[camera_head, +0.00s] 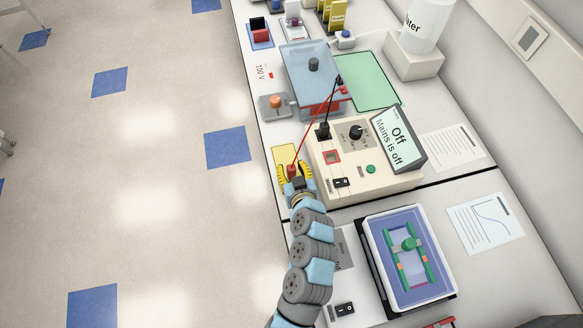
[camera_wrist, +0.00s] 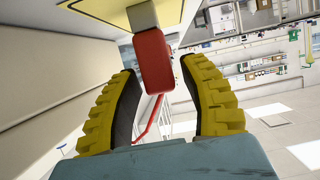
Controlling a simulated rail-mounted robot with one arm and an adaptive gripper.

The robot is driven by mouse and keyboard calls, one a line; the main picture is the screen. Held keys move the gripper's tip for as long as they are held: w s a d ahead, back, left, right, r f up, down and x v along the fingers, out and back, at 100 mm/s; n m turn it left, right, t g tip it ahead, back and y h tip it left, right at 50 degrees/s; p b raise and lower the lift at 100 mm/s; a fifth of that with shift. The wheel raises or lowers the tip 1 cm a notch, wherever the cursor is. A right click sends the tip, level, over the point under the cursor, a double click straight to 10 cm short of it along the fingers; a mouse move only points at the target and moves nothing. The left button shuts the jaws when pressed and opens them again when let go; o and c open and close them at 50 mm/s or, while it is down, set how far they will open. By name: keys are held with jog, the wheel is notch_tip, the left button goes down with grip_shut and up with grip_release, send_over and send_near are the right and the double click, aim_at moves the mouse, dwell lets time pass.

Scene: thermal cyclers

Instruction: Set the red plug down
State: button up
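The red plug (camera_head: 291,170) is at the near part of the yellow pad (camera_head: 286,153), left of the beige power supply. Its red cable runs up to the blue-lidded tank (camera_head: 311,75). My gripper (camera_head: 294,171) has its yellow fingers spread on either side of the plug. In the wrist view, the plug (camera_wrist: 152,62) sits between the fingertips of my open gripper (camera_wrist: 159,70), with gaps at the sides. Its far end meets the yellow pad (camera_wrist: 100,12); firm contact is hard to tell.
The power supply (camera_head: 350,160) stands close right of my gripper, its screen (camera_head: 398,140) reading "Off, Mains is off". A black plug (camera_head: 323,131) is in its top. An orange-knobbed device (camera_head: 275,103) lies beyond the pad. A blue tray (camera_head: 412,284) is nearer, at right.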

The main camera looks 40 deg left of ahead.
jog(key=shift+r, duration=0.15)
jog(key=shift+d, duration=0.1)
jog(key=b+v, duration=0.1)
jog(key=v, duration=1)
jog(key=shift+s+d, duration=0.2)
jog(key=shift+d, duration=0.15)
jog(key=shift+r, duration=0.2)
